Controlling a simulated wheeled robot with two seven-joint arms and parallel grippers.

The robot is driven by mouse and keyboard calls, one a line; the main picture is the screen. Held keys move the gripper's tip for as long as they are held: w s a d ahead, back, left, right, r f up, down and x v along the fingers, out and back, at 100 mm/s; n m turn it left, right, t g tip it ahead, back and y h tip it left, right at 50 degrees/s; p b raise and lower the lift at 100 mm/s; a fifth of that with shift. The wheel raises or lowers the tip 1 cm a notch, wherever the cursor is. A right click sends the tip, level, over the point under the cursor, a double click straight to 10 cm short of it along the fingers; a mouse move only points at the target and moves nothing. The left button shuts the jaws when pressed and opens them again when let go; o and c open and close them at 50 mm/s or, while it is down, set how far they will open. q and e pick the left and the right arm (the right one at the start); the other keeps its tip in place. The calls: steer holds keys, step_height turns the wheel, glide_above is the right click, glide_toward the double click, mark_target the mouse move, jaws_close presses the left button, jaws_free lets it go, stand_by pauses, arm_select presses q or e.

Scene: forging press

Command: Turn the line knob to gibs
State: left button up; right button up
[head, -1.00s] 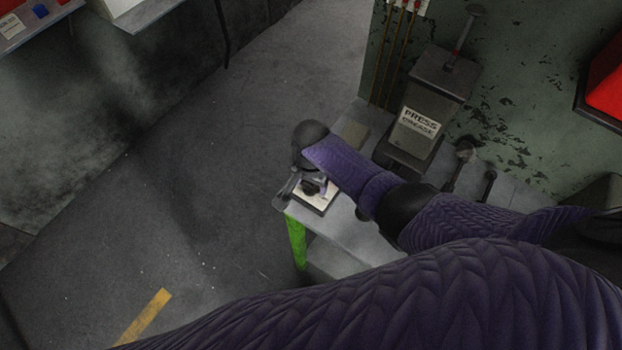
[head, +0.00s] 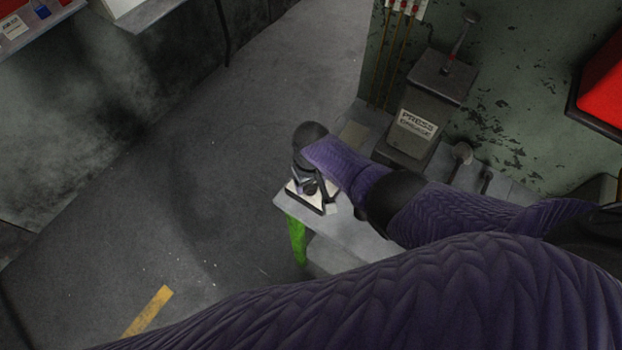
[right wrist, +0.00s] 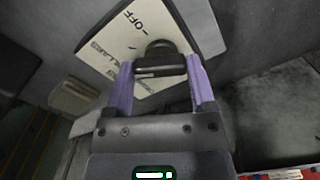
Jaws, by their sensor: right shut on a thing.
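The line knob (right wrist: 158,57) is a dark round knob on a white label plate (right wrist: 113,48) in the right wrist view. The plate has printed words: OFF is legible, and another along its edge seems to read PILLARS. I cannot make out gibs. My right gripper (right wrist: 160,70) has its two purple fingers on either side of the knob and is shut on it. In the head view my right gripper (head: 314,188) is over the plate (head: 299,197) at the corner of a grey bench, and it hides most of the knob. My left gripper is not in view.
The grey bench (head: 352,235) has a green leg (head: 297,240). A grey box labelled PRESS GREASE (head: 417,124) with a lever stands behind my right forearm, near a green wall. The floor to the left is open.

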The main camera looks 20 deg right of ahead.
steer(key=n, duration=0.5)
steer(key=shift+n, duration=0.3)
stand_by(0.4)
steer(key=o, duration=1.2)
step_height(320, 180, up, 9)
steer(key=p, duration=0.6)
steer(key=shift+r, duration=0.4)
